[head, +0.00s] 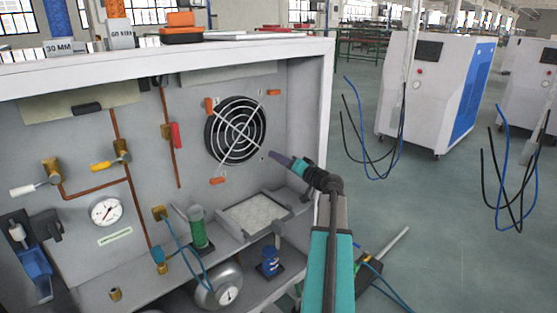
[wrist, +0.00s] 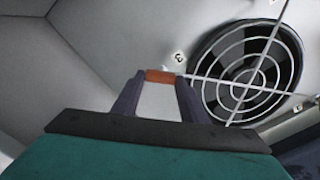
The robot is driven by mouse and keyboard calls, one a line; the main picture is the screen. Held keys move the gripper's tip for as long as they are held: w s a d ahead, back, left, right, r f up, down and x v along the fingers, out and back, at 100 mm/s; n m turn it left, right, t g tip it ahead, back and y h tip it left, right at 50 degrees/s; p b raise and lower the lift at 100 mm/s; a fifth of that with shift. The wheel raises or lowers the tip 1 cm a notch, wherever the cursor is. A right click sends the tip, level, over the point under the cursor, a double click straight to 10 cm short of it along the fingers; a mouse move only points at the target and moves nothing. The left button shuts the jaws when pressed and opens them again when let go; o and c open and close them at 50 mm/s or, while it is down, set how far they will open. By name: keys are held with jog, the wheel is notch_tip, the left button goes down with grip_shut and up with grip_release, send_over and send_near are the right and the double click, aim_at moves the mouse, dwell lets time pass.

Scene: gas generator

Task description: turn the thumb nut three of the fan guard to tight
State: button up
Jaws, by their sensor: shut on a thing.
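The fan guard (head: 237,130) is a round wire grille with crossed bars on the panel at the back of the cabinet. It also shows at the right in the wrist view (wrist: 247,84). The orange thumb nut three (wrist: 160,76) sits at the end of a guard bar, beside a small mark that looks like a 3. My gripper (wrist: 160,82) is shut on it, with one dark finger on each side. In the head view my gripper (head: 272,155) reaches the guard's lower right corner and hides this nut.
Other orange thumb nuts show at the guard's upper left (head: 209,105), upper right (head: 273,92) and lower left (head: 217,181). The cabinet's right side wall (head: 308,110) stands close to my gripper.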

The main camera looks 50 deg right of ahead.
jog(key=m+p, duration=0.4)
jog(key=m, duration=0.5)
jog(key=shift+w+p, duration=0.1)
jog(key=shift+p, duration=0.3)
jog(key=o, duration=1)
jog(key=shift+o, duration=0.2)
jog(key=shift+f, duration=0.1)
jog(key=s+p, duration=0.2)
jog(key=s, duration=1.1)
jog(key=shift+s+a, duration=0.4)
jog(key=shift+a, duration=0.05)
